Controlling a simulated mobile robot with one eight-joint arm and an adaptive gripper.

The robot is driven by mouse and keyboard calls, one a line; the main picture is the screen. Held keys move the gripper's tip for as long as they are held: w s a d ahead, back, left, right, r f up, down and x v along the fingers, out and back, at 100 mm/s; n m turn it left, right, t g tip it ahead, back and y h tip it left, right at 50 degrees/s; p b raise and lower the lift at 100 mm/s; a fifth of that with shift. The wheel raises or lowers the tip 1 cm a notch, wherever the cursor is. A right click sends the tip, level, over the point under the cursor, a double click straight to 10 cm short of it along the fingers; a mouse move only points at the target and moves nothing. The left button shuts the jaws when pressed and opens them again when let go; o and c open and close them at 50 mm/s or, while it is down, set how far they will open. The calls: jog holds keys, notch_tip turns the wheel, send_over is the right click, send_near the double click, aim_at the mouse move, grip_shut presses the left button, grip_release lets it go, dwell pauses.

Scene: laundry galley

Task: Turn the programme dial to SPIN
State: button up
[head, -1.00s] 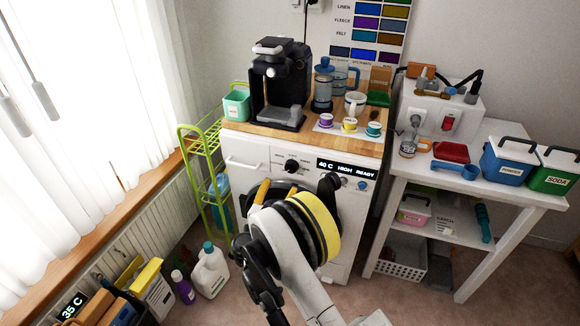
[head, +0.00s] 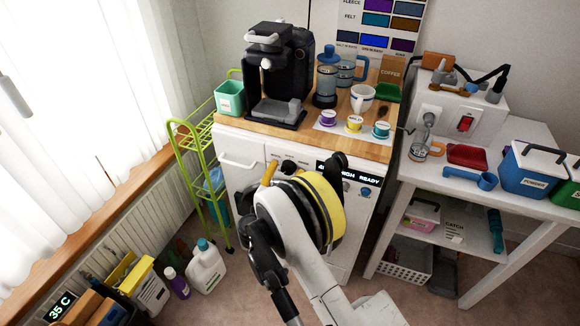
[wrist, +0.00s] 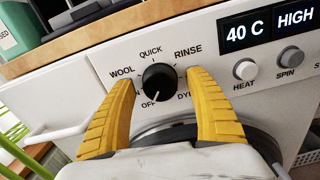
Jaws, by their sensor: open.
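The programme dial (wrist: 160,83) is a round black knob on the white washer's front panel. Its white mark points down towards OFF in the wrist view. Around it I read WOOL, QUICK, RINSE, OFF and part of DY; a label ending in N at the lower left is mostly hidden by a finger. My gripper (wrist: 161,79) is open, with one yellow finger on each side of the dial and visible gaps between. I cannot tell how far the tips are from the panel. In the head view the dial (head: 289,166) shows just beyond my yellow finger.
Grey HEAT (wrist: 245,69) and SPIN (wrist: 291,56) buttons sit right of the dial, under a display (wrist: 268,27) reading 40 C HIGH. A drawer handle (wrist: 57,133) is at left. The wooden worktop (head: 240,122) above carries a coffee machine (head: 277,75) and cups.

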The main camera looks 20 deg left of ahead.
jog(key=shift+s, duration=0.15)
jog(key=c, duration=1.2)
jog(key=shift+m, duration=0.3)
